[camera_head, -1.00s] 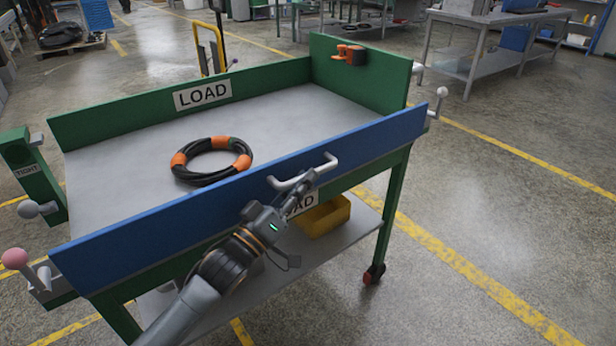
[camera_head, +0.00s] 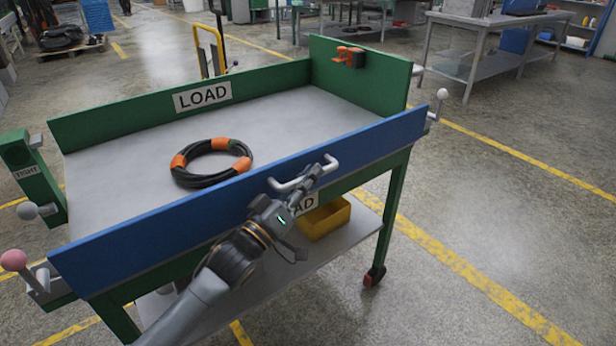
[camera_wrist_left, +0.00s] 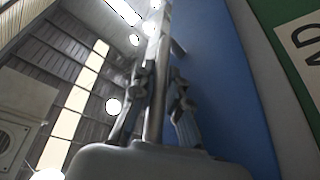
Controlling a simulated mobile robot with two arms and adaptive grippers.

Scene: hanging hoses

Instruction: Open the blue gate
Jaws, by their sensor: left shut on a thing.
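The blue gate (camera_head: 190,222) is the long front board of the green cart. It stands upright along the cart's near side. A white bar handle (camera_head: 285,186) sticks out from its middle. My left gripper (camera_head: 312,174) is at this handle and shut on it, in front of the gate. In the left wrist view the handle bar (camera_wrist_left: 154,105) runs between the two fingers, with the blue gate (camera_wrist_left: 215,80) beside them. A white-knobbed lever (camera_head: 440,103) stands at the gate's right end and a pink-knobbed lever (camera_head: 20,264) near its left end. My right gripper is not in view.
A black hose coil with orange bands (camera_head: 211,162) lies on the grey cart bed (camera_head: 290,110). A yellow bin (camera_head: 326,217) sits on the lower shelf. An orange clamp (camera_head: 349,56) is on the back right wall. The floor right of the cart is clear.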

